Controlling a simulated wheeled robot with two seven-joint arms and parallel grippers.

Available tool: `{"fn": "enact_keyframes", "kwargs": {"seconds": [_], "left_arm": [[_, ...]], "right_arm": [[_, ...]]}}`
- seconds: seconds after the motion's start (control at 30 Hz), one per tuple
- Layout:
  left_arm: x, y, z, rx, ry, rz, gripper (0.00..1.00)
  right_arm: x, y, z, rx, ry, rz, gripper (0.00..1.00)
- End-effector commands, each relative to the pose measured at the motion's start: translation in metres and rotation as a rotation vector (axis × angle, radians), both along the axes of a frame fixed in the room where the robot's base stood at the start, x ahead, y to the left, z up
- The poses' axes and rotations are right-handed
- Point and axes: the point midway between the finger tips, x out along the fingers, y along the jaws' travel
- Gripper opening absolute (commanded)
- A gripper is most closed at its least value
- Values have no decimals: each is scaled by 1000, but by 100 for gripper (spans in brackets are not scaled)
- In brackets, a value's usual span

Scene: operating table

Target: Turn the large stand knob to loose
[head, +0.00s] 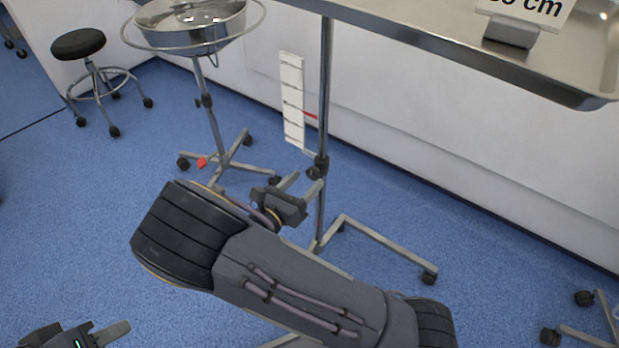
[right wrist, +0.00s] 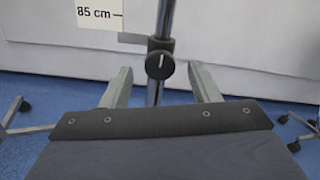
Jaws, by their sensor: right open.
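The large stand knob (right wrist: 159,64) is round and black, with a white line pointing roughly up, on a collar around the grey stand pole (right wrist: 167,20). My right gripper (head: 302,186) is open in front of the knob. In the right wrist view its fingers (right wrist: 160,82) stand to either side of the knob, apart from it. My left gripper (head: 103,336) is partly cut off at the bottom left, and its opening cannot be judged.
The steel tray (head: 430,35) on the pole overhangs at the upper right, bearing a "cm" sign (head: 527,8). A basin stand (head: 209,110) and a black stool (head: 78,43) are at the left. The stand's wheeled foot (head: 385,243) spreads over the blue floor.

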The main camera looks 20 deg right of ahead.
Motion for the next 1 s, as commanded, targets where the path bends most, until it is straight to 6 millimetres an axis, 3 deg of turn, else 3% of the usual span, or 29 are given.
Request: {"fn": "enact_keyframes", "kwargs": {"seconds": [0.2,0.5,0.83,1.0], "left_arm": [[0,0,-5,0,0,0,36],[0,0,-5,0,0,0,36],[0,0,-5,0,0,0,36],[0,0,-5,0,0,0,36]], "right_arm": [[11,-19,-1,1,0,0,55],[13,-21,0,1,1,1,55],[13,-21,0,1,2,2,12],[13,-21,0,-1,7,1,11]]}}
